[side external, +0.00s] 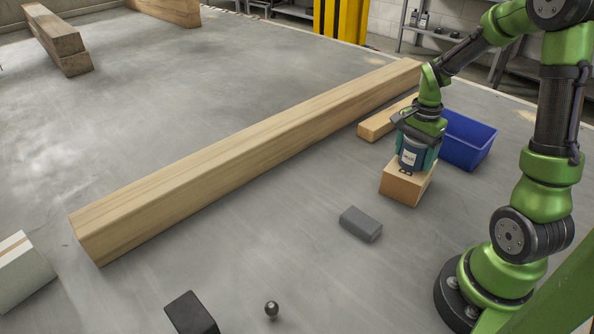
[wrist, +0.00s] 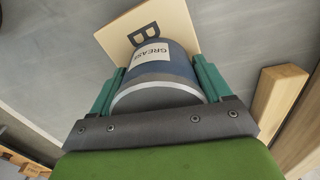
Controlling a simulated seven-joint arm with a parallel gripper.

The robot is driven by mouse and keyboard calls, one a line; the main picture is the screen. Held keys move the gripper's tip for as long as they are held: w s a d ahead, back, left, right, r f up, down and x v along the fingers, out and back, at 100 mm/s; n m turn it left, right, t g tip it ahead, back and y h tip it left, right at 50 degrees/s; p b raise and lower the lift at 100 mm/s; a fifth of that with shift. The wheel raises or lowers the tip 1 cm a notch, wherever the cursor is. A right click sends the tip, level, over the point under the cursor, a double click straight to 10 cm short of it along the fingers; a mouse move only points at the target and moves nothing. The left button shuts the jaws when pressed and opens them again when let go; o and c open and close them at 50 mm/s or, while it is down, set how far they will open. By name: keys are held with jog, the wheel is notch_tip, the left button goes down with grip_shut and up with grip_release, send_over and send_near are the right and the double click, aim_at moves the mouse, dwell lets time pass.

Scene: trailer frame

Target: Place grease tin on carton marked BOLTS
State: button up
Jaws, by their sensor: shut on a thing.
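The grease tin (side external: 409,157) is a dark blue can with a white label; the wrist view shows the tin (wrist: 165,70) with GREASE on its label and a grey rim. My gripper (wrist: 158,84) is shut on it, one green finger on each side. The carton (side external: 400,188) is a tan box under the tin. In the wrist view the carton (wrist: 178,22) shows a large dark B; the tin hides the other letters. The tin is upright over the carton's top. I cannot tell whether it touches the carton or hangs just above it.
A blue bin (side external: 468,140) stands close behind and right of the carton. A short wooden piece (side external: 385,122) and a long beam (side external: 250,145) lie behind and left. A grey block (side external: 360,224), a dark block (side external: 190,314) and a small ball-topped object (side external: 271,309) stand in front.

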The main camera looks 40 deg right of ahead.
jog(key=o, duration=1.3)
jog(key=shift+f, duration=0.15)
notch_tip(320, 180, up, 12)
jog(key=shift+f, duration=0.15)
jog(key=shift+a+r, duration=0.2)
jog(key=shift+r, duration=0.15)
jog(key=s+a+r+n+t, duration=0.1)
jog(key=a+n+t, duration=0.1)
jog(key=a+n, duration=0.3)
jog(key=s+a+r+n+t+y, duration=0.1)
jog(key=s+a+n+t, duration=0.1)
jog(key=a+n, duration=0.3)
jog(key=s+a+r+n+t+y, duration=0.1)
jog(key=a+n, duration=0.4)
jog(key=a, duration=0.7)
jog(key=shift+s+r+t, duration=0.25)
jog(key=shift+r+t, duration=0.3)
jog(key=shift+t, duration=0.55)
jog(key=shift+a, duration=0.1)
